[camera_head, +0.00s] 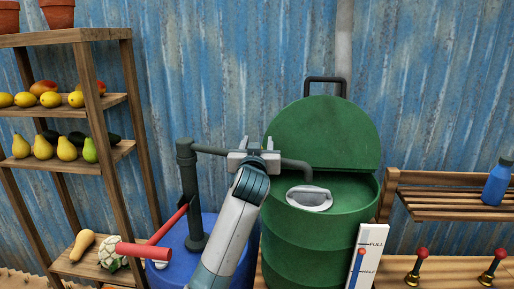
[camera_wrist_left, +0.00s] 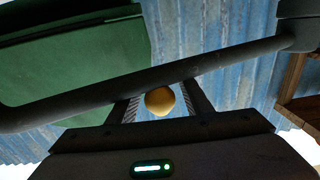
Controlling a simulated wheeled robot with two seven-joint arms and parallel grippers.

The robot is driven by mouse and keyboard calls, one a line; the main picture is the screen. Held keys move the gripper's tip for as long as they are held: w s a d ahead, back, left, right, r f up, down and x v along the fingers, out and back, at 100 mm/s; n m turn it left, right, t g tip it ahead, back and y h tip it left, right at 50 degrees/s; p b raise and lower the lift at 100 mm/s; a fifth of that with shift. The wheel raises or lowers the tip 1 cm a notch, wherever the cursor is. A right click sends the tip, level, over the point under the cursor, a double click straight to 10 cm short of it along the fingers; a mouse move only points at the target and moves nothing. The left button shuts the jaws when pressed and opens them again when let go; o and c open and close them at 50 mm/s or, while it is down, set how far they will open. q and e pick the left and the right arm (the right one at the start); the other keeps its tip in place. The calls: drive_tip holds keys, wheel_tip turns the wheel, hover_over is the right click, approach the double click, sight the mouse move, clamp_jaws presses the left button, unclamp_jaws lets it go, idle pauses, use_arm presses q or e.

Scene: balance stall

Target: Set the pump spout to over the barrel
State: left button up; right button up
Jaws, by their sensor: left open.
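The pump (camera_head: 187,195) is a dark grey upright post on a blue drum. Its spout (camera_head: 296,164) runs right from the post and bends down at its end, which is above the open top of the green barrel (camera_head: 310,245). My left gripper (camera_head: 254,148) is open at the middle of the spout and hides part of it. In the left wrist view the spout (camera_wrist_left: 90,106) crosses at the tips of my left gripper (camera_wrist_left: 161,90), whose fingers are apart. I cannot tell whether they touch it. My right gripper is in neither view.
The green lid (camera_head: 325,130) stands raised behind the opening. A red lever (camera_head: 145,250) is at the pump's left. A FULL/HALF gauge (camera_head: 366,260) stands before the green barrel. Shelves with fruit (camera_head: 72,37) are left; a wooden rack (camera_head: 450,196) is right.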

use_arm(q)
drive_tip(key=shift+s, duration=0.1)
drive_tip(key=s+b, duration=0.5)
drive_tip(key=s, duration=1.2)
drive_tip(key=shift+s, duration=0.1)
